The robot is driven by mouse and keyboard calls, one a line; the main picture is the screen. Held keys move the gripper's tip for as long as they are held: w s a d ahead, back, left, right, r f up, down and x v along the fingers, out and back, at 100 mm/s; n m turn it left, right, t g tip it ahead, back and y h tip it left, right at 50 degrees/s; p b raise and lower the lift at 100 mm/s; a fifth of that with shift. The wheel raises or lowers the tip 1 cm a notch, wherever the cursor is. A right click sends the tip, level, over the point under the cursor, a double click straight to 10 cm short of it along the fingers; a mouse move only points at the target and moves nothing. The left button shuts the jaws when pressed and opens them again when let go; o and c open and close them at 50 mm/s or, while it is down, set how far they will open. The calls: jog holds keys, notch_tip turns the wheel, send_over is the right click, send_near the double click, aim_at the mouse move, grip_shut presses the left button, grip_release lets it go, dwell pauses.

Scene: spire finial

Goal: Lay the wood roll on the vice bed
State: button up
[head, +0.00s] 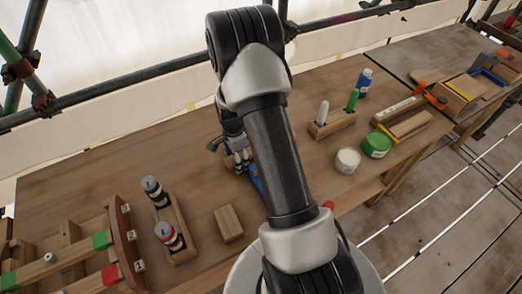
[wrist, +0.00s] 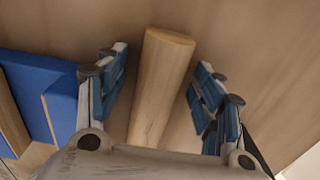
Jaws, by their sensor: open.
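The wood roll (wrist: 160,85) is a pale, smooth cylinder on the wooden bench top in the wrist view. My gripper (wrist: 162,62) is open, with one blue-padded finger on each side of the roll and a gap on both sides. The roll's near end is hidden behind the gripper body. In the head view my gripper (head: 238,163) is low over the middle of the bench; I cannot make out the roll there. A blue piece with wooden parts (wrist: 50,90) lies left of the roll; it may be the vice bed, but I cannot tell. Its blue edge (head: 256,180) shows beside my arm.
A wooden block (head: 228,223) and a holder with two bottles (head: 170,225) stand left of my arm. A wooden frame (head: 75,250) fills the left end. A marker stand (head: 332,124), white tin (head: 347,160) and green tin (head: 377,145) stand right. The back left bench is clear.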

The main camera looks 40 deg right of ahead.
jog(key=shift+c, duration=0.2)
jog(key=c, duration=1.4)
jog(key=shift+r, duration=0.15)
